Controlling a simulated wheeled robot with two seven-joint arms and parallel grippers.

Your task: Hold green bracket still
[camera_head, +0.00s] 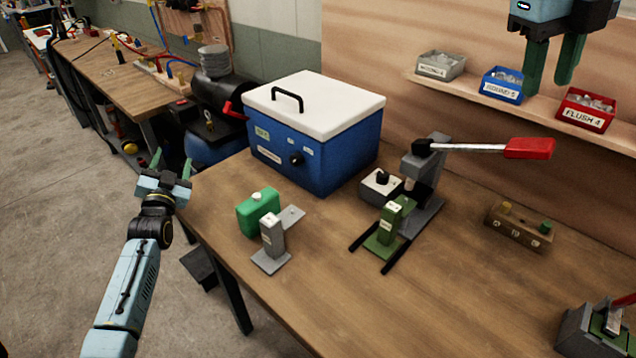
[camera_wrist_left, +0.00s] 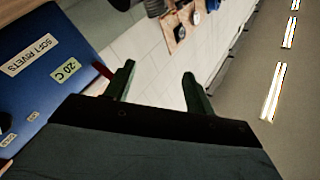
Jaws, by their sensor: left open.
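The green bracket (camera_head: 385,238) stands upright on the table, its flat foot between two dark rails at the front of a grey lever press (camera_head: 424,190). It has a small pale label on top. My left gripper (camera_head: 171,164) is open and empty, off the table's left edge and well away from the bracket. Its fingers also show apart in the left wrist view (camera_wrist_left: 158,90), with nothing between them. My right gripper (camera_head: 552,66) hangs high at the upper right, in front of the shelf. Its fingers are apart and empty.
A blue cooler (camera_head: 310,155) with a white lid stands at the back left. A grey bracket (camera_head: 271,246) and a green box (camera_head: 258,212) stand nearer the left edge. The press's red handle (camera_head: 530,148) reaches right. A wooden block (camera_head: 517,228) lies further right. The front middle is clear.

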